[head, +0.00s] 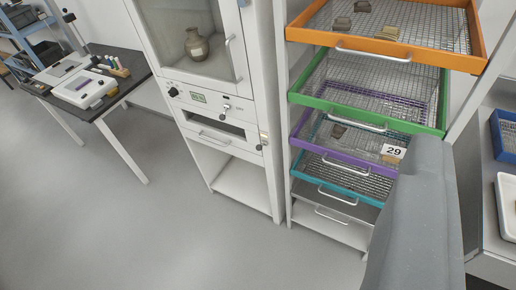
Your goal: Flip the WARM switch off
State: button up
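A white cabinet has a control panel (212,104) below its glass window. The panel carries a round black knob (173,92), a small green display (199,98) and a small switch-like control (226,108) with a dark tip. Another small control (263,138) sits lower, at the cabinet's right edge. The labels are too small to read, so I cannot tell which one is WARM or whether it is on. A large grey part of my own body fills the lower right. No fingertips of my gripper show.
A brown jar (196,46) stands behind the cabinet window. Right of it is a rack of mesh drawers; the orange drawer (380,47) and green drawer (350,120) hang forward. A table (126,67) stands at the left. The floor (130,225) in front is clear.

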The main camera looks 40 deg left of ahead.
aim_at(259, 147)
jog(key=k, duration=1.35)
jog(key=u, duration=0.6)
jog(key=i, duration=2.2)
jog(key=z, duration=0.55)
